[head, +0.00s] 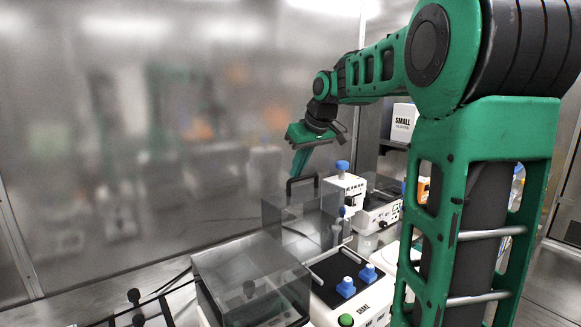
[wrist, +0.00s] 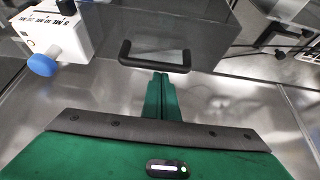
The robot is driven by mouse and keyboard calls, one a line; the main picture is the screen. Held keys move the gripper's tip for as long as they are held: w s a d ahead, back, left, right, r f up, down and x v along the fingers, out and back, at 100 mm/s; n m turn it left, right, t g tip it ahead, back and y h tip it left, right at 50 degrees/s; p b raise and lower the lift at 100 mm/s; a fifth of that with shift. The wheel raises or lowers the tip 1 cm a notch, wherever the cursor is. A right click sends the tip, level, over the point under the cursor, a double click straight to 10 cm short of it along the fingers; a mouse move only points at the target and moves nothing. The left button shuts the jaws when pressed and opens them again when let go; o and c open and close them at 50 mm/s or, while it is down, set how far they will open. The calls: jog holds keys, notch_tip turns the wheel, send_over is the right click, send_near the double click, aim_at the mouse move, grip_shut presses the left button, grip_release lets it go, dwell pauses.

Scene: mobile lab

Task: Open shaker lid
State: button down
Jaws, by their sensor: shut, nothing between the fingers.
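The shaker lid (head: 290,215) is a smoky, see-through box cover standing behind the front machine in the head view. My gripper (head: 296,174) points down just above and beside the handle. In the wrist view its green fingers (wrist: 161,75) are together, empty, with their tips close by the handle bar. Whether they touch it I cannot tell.
A second smoky cover (head: 250,275) and a machine with blue knobs (head: 346,287) stand in front. A white device with a blue knob stands close to the lid (head: 344,185); a white unit with a blue knob shows in the wrist view (wrist: 60,35). A metal wall (head: 130,120) is at left.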

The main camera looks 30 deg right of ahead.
jog(key=shift+s, duration=0.15)
jog(key=shift+s+d+r+t, duration=0.1)
jog(key=shift+s+r+t, duration=0.15)
jog(key=shift+s+t, duration=0.75)
jog(key=shift+s+r+t, duration=0.2)
jog(key=shift+s, duration=1.55)
jog(key=shift+w, duration=0.1)
jog(key=w, duration=0.1)
jog(key=w+r, duration=0.2)
jog(key=shift+w, duration=0.3)
notch_tip(320, 180, up, 7)
send_over(310, 197)
jog(key=s, duration=0.3)
jog(key=shift+w, duration=0.2)
